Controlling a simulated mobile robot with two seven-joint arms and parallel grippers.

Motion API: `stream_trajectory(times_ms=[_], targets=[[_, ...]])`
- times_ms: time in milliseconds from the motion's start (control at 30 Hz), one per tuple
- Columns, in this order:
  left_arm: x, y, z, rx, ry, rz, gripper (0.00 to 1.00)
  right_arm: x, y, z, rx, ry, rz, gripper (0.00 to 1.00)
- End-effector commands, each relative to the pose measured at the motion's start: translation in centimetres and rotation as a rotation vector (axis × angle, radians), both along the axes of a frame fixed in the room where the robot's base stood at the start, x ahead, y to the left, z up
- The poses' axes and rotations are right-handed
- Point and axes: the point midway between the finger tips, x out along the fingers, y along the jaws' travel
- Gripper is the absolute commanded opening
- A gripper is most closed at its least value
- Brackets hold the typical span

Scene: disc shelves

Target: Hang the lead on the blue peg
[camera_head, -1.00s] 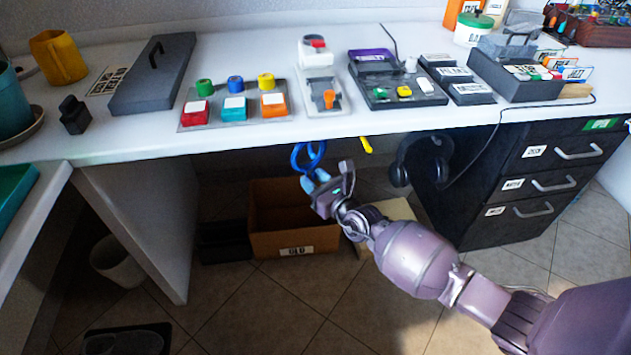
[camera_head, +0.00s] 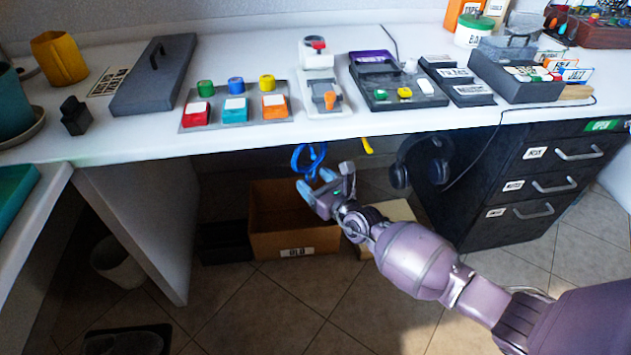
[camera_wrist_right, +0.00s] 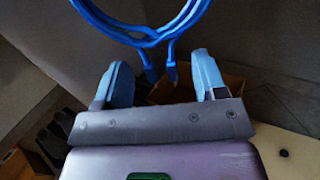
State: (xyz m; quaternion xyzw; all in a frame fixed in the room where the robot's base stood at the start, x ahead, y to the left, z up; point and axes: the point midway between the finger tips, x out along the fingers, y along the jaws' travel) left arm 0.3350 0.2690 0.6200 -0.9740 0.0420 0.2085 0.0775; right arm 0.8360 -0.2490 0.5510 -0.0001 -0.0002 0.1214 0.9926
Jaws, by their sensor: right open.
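The lead is a blue coiled loop (camera_head: 296,163) hanging just under the front edge of the white desk. In the right wrist view its coil (camera_wrist_right: 140,38) crosses the top, and two ends hang down between the fingers. My right gripper (camera_head: 316,182) is below the lead, with its light-blue fingers spread. In the right wrist view the gripper (camera_wrist_right: 161,80) is open, with nothing clamped. A yellow peg (camera_head: 367,146) sticks out under the desk edge to the right of the lead. I cannot make out a blue peg; the coil or desk edge may hide it. My left gripper is not in view.
Black headphones (camera_head: 421,163) hang under the desk edge on the right, next to a dark drawer unit (camera_head: 500,215). A cardboard box (camera_head: 294,240) stands on the floor below. The white desk top (camera_head: 250,57) carries button panels and trays.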

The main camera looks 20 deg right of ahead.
Motion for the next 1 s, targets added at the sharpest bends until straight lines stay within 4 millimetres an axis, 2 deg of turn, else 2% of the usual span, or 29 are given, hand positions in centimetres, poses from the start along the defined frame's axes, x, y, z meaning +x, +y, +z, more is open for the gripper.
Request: stream_trajectory(times_ms=[267, 700, 1000], targets=[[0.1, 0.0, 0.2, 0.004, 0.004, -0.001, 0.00, -1.1, -0.3, 0.1, -0.001, 0.000, 0.000, 0.65], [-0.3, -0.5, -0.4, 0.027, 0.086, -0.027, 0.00, -7.8, -2.0, 0.3, -0.002, -0.001, 0.000, 0.65], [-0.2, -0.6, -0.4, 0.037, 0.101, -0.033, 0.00, -10.3, -2.6, 0.1, -0.001, -0.001, 0.001, 0.65]])
